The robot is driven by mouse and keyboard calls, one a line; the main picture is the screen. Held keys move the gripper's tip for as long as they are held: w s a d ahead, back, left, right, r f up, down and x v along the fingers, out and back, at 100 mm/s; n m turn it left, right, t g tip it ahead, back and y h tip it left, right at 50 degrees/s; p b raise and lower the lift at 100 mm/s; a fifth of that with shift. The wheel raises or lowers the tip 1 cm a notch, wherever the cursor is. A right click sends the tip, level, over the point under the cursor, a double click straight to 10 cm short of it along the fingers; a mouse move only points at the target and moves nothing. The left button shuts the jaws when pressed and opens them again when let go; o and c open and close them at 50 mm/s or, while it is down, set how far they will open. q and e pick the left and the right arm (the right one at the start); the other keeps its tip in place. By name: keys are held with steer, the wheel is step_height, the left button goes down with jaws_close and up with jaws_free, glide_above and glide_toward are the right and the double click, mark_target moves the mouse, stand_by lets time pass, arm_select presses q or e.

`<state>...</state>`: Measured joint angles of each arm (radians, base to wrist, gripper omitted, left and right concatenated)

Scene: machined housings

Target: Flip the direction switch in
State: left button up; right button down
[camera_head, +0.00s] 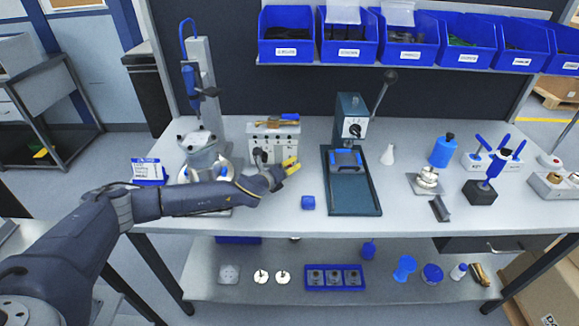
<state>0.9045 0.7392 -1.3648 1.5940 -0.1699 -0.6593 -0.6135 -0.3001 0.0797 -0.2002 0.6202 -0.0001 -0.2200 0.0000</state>
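A white control box (287,143) with several dark knobs or switches on its front stands at the back of the workbench, left of the press. Which of them is the direction switch is too small to tell. My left gripper (291,165), with yellow fingertips, is just in front of the lower right of the box. The gripper and wrist hide part of the box's lower front. Whether the fingers are apart or touch the box is unclear. My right gripper is not in view.
A grey machine (203,146) stands left, beside my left arm. Blue bins (286,49) hang above. Bottles and fixtures fill the right side.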

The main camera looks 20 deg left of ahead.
arm_select(q)
jaws_close()
stand_by(0.4)
steer(key=shift+r+g, duration=0.1)
steer(key=shift+g, duration=0.2)
steer(key=shift+s+d+r+n+g, duration=0.1)
steer(key=shift+r+n+g, duration=0.3)
steer(key=shift+g, duration=0.4)
steer(key=shift+s+r+n+g, duration=0.1)
steer(key=shift+r+n+g, duration=0.25)
steer(key=shift+g, duration=0.45)
steer(key=shift+w+r+n+g+h, duration=0.15)
steer(key=shift+r+n+g, duration=0.2)
steer(key=shift+g, duration=0.5)
steer(key=shift+r+n+g+h, duration=0.15)
steer(key=shift+r+n+g, duration=0.15)
steer(key=shift+g, duration=0.95)
jaws_free()
steer(key=shift+r, duration=0.1)
steer(key=v, duration=1.2)
